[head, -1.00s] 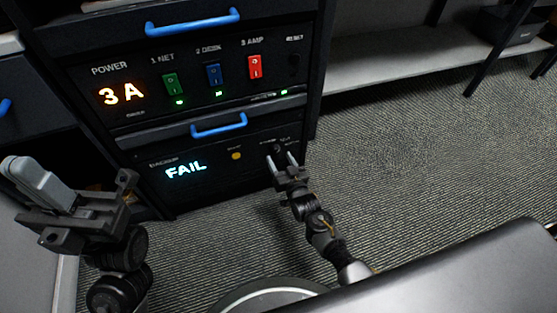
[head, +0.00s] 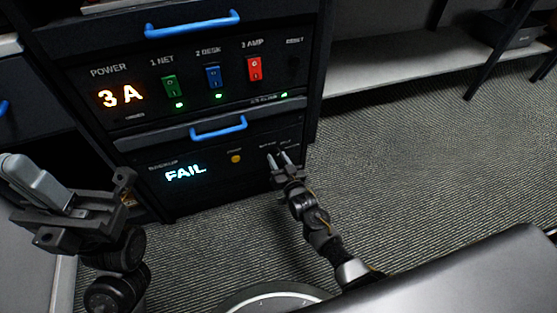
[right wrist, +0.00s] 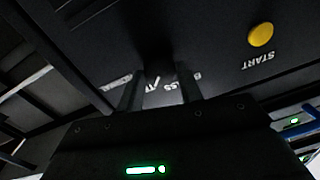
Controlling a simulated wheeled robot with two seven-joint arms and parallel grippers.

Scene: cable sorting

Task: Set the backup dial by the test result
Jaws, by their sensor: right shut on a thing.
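The backup unit (head: 215,190) is the lower dark panel. Its display (head: 185,173) reads FAIL in pale blue. A yellow start button (head: 236,158) sits right of the display and also shows in the right wrist view (right wrist: 261,35). My right gripper (head: 279,158) is at the panel's right end, shut on the dark backup dial (right wrist: 158,75). The fingers cover most of the dial and part of its lettering, so I cannot read its setting.
Above is the power panel with an orange display (head: 120,96) reading 3 A. It has a green switch (head: 170,86), a blue switch (head: 213,77) and a red switch (head: 255,69). Blue handles (head: 218,127) stick out. Carpet (head: 420,170) at the right is clear.

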